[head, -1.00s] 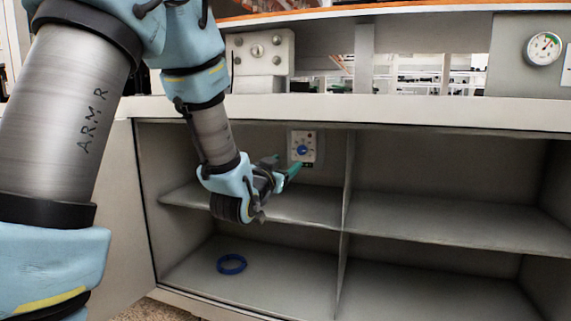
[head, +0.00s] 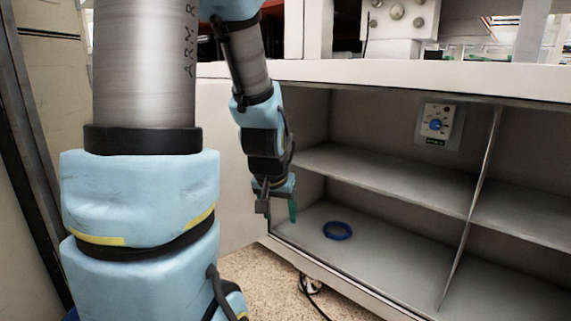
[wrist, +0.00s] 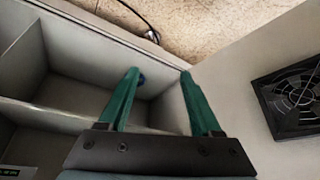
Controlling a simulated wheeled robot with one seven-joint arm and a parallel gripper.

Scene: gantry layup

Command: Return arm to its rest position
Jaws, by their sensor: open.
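My gripper (head: 281,207) hangs at the left front edge of the open cabinet in the head view, pointing down. In the wrist view its two green fingers (wrist: 158,72) are spread apart with nothing between them. A blue ring (head: 337,230) lies on the cabinet's lower floor, to the right of my gripper and apart from it. In the wrist view a bit of blue (wrist: 141,79) shows beside the left fingertip, mostly hidden by it.
The cabinet has shelves (head: 400,180) and an upright divider (head: 470,205). A control box with a blue knob (head: 435,125) is on its back wall. A black fan grille (wrist: 293,97) is at right in the wrist view. A cable (head: 312,285) lies on the speckled floor.

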